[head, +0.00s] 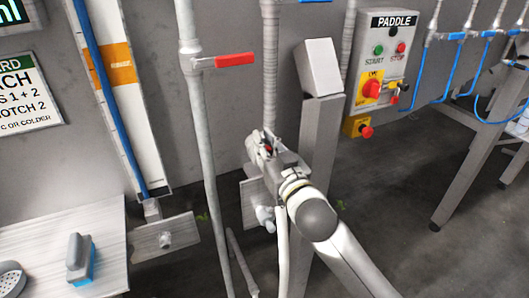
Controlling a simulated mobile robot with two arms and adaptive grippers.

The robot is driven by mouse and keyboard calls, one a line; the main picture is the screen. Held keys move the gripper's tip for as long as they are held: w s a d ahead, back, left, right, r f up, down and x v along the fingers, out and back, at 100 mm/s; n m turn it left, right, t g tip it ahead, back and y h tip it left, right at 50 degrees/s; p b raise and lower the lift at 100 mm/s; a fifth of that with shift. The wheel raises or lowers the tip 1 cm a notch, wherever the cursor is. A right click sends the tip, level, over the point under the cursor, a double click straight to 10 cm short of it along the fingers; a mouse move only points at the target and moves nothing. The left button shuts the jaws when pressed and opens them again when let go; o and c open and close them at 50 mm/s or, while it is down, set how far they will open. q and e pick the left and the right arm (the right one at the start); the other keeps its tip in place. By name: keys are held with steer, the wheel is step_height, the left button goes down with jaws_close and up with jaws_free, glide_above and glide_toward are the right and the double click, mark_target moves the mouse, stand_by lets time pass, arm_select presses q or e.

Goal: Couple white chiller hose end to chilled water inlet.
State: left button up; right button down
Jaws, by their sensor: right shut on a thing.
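My right gripper (264,148) is shut in front of the grey vertical pipe, its arm coming in from the lower right. What it grips is mostly hidden by its fingers; a small red part shows between them. A white hose (283,255) hangs straight down below my wrist and leaves the picture at the bottom; it appears to be the held chiller hose. A metal plate (252,190) with a pale fitting (265,215) is partly hidden behind my wrist. No label marks the chilled water inlet, so I cannot tell which fitting it is. My left gripper is out of view.
A pipe with a red lever valve (235,61) stands left of my gripper. A grey post (318,150) stands close on its right. Another plate with a fitting (165,239) is at lower left, beside a counter with a blue brush (80,262). A paddle control box (388,55) hangs at upper right.

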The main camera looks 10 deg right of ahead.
steer(key=shift+f, duration=0.25)
steer(key=c, duration=1.4)
jaws_free()
steer(key=shift+r, duration=0.1)
steer(key=shift+c, duration=0.2)
steer(key=v, duration=1.2)
